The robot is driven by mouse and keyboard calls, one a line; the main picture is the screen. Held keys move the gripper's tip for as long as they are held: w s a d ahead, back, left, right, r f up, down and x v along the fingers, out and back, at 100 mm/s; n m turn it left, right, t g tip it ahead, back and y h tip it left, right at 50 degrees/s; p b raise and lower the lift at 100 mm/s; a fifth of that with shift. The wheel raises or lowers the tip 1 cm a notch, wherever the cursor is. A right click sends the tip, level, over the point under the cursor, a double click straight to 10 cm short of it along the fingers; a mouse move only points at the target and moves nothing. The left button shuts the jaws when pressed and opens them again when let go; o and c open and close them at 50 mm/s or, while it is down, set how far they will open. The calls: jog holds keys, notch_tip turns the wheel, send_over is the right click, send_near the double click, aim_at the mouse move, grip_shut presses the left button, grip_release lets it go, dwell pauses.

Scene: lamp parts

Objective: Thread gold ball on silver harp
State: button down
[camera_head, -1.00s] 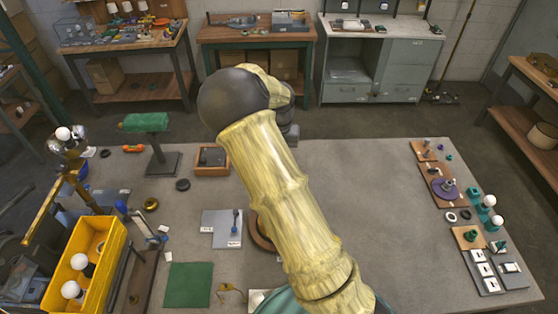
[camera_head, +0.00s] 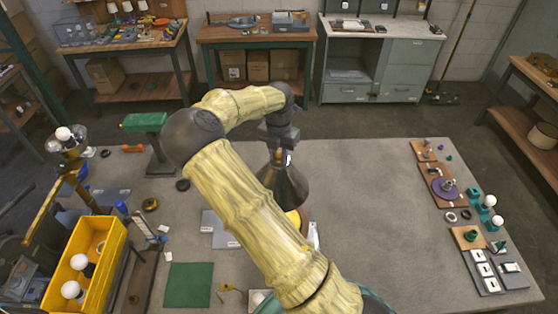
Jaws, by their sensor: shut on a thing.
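My arm reaches over the middle of the table, and its wrist points down. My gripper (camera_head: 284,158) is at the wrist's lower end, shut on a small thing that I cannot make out. A dark, cone-shaped piece (camera_head: 285,190) shows directly below it; whether they touch is unclear. An orange-yellow patch (camera_head: 296,218) and a thin silvery piece (camera_head: 314,236) show below that, partly behind my forearm. I cannot tell whether these are the gold ball and the silver harp, and neither is clearly visible elsewhere.
A yellow bin (camera_head: 112,250) with white bulbs stands at left. A green mat (camera_head: 188,285) lies at the front, and a green-topped stand (camera_head: 146,124) is at the back left. Boards with small parts (camera_head: 470,238) line the right edge.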

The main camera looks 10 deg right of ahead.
jog(key=shift+s+f+m, duration=0.15)
jog(key=shift+f+m, duration=0.1)
jog(key=shift+m, duration=0.15)
jog(key=shift+r, duration=0.1)
jog(key=c, duration=1.3)
grip_release()
jog(key=shift+o, duration=0.2)
jog(key=n+b, duration=0.1)
jog(key=n, duration=0.5)
jog(key=shift+d+r+n, duration=0.1)
jog(key=shift+d+n, duration=0.05)
jog(key=shift+n, duration=0.25)
